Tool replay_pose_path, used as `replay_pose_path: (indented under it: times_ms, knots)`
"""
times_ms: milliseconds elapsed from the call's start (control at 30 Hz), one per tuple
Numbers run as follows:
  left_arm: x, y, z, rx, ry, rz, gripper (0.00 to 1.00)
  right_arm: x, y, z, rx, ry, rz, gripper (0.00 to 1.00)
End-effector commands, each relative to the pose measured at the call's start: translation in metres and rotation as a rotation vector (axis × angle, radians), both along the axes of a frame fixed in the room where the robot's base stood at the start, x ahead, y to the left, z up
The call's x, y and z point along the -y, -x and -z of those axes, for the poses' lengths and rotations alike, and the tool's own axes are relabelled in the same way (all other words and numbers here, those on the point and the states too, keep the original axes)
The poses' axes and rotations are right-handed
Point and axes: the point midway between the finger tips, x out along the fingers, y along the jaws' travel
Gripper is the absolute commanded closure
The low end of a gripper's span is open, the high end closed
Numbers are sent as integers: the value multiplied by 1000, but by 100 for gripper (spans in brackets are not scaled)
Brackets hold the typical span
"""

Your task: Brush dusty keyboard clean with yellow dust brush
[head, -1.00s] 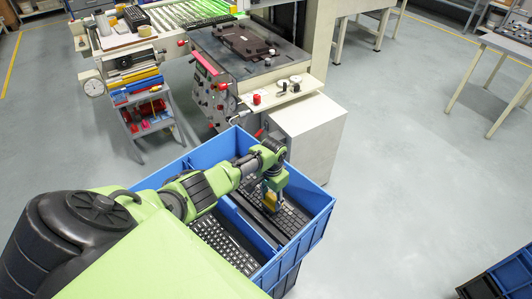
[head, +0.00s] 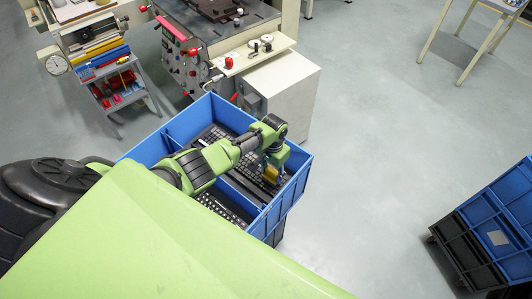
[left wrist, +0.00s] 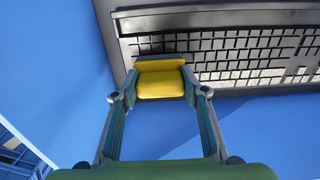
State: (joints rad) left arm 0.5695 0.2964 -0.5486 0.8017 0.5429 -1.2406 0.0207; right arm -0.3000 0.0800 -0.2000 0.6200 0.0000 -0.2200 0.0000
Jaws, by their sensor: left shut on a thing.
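My left gripper (head: 272,163) reaches down into the blue crate and is shut on the yellow dust brush (head: 270,174). In the left wrist view the brush (left wrist: 160,84) sits between the two fingers (left wrist: 160,95), with its far edge over the edge of a dark keyboard (left wrist: 235,45). I cannot tell whether the bristles touch the keys. In the head view this keyboard (head: 285,181) shows partly below the arm in the crate. My right gripper is not in view.
The blue crate (head: 302,180) has a divider and holds another keyboard (head: 212,203) in the nearer compartment. A white cabinet (head: 290,90) and a machine stand behind it. Another blue crate (head: 510,205) stands at right. The floor between them is clear.

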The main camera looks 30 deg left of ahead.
Motion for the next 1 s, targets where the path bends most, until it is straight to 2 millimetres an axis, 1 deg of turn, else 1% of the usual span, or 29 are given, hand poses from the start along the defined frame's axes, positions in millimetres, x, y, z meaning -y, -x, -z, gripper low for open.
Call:
replay_pose_path:
  times_ms: [33, 167, 533, 667, 833, 1000]
  knots:
    - [7, 3, 2, -6, 3, 2, 85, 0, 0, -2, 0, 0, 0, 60]
    - [12, 4, 2, -6, 3, 0, 85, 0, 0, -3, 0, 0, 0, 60]
    - [13, 2, 4, -6, 3, 0, 85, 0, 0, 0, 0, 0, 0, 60]
    - [14, -5, 6, -3, 3, 0, 85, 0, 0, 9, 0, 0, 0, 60]
    - [14, -19, 7, 0, 2, 0, 85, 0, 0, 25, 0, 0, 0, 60]
    - [13, -24, 4, -3, 1, -1, 85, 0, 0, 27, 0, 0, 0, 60]
